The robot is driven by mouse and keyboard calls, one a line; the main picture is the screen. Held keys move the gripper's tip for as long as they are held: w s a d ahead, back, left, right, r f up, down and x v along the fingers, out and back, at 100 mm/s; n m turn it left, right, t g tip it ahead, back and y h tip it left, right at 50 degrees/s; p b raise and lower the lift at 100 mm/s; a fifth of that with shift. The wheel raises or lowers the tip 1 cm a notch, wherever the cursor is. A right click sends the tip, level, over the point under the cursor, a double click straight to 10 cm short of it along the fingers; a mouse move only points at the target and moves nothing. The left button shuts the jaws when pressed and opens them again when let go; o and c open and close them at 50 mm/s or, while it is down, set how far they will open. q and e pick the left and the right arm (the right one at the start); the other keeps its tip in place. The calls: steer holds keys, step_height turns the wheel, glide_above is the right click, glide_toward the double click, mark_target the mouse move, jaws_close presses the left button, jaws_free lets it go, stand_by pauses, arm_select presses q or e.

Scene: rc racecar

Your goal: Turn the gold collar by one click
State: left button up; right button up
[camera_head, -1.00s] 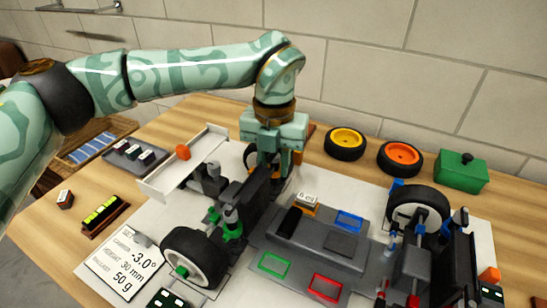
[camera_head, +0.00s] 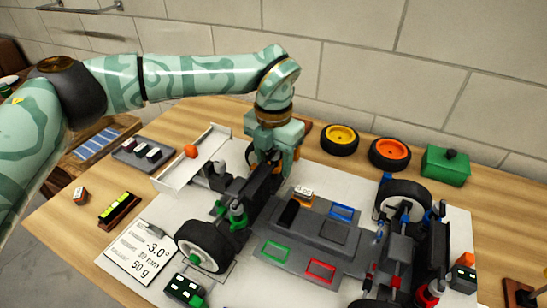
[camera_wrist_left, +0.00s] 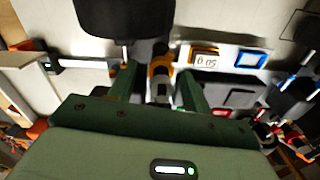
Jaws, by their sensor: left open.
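The gold collar (camera_wrist_left: 160,66) shows in the left wrist view as a gold-orange ring on a grey shaft-like part, beside the black wheel (camera_wrist_left: 125,15). My left gripper (camera_wrist_left: 160,84) is open, with one finger on each side of the collar; I cannot tell whether either touches it. In the head view my left gripper (camera_head: 270,160) points down at the far end of the car's black crosspiece, and the collar there is hidden behind it. The car chassis (camera_head: 300,238) lies on the pale mat. My right gripper is not in view.
A small display (camera_wrist_left: 205,57) reads what looks like 0 cl or similar, blurred. The white wing (camera_head: 195,165) stands left of my gripper. Yellow (camera_head: 339,139) and orange-hubbed (camera_head: 390,154) wheels and a green box (camera_head: 446,165) stand behind.

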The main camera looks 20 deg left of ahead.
arm_select(q)
step_height(320, 180, up, 16)
steer(key=p, duration=0.5)
steer(key=shift+r+p, duration=0.15)
steer(key=shift+p, duration=0.15)
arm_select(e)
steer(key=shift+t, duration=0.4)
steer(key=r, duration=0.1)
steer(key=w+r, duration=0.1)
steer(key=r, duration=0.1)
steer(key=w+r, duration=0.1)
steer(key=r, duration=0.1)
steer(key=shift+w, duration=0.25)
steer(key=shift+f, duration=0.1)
